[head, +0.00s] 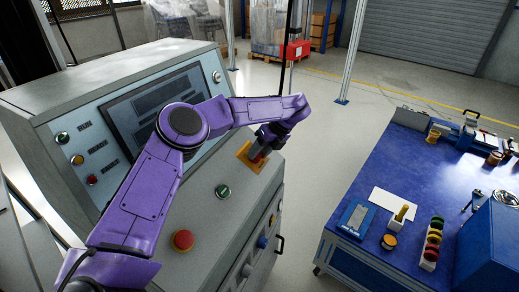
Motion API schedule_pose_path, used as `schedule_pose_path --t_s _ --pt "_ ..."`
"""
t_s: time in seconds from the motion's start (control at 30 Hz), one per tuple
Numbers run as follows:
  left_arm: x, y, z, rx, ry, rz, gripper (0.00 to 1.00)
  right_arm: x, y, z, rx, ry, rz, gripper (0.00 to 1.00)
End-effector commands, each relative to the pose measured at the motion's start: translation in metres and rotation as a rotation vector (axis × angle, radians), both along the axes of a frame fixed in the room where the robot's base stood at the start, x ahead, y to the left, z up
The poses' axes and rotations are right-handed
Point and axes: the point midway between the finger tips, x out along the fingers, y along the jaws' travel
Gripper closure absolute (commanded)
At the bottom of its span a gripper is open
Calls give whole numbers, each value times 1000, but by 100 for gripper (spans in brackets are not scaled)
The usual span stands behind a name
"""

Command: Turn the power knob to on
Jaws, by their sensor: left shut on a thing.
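My left arm reaches from the lower left across the grey console (215,240). My left gripper (261,152) points down at the yellow square plate (243,152) on the console's sloped top, near its right end. It is shut on the power knob (256,159) at this plate. The knob is mostly hidden by the fingers, and which way it points cannot be told. My right gripper is not in view.
A screen (150,105) is partly behind my arm. A blue workbench (400,180) with tools stands right, across clear floor.

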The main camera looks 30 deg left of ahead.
Motion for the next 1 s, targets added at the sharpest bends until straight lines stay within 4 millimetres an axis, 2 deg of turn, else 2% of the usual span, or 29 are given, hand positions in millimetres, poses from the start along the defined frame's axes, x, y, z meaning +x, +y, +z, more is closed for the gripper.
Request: schedule_pose_path --t_s 0.1,0.5,1.0 --pt "0 0 4 -5 51 -82 88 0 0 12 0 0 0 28" --pt "1 -2 3 -31 255 -400 88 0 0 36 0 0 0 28" --pt "1 -2 1 -56 442 -693 88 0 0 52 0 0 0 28"
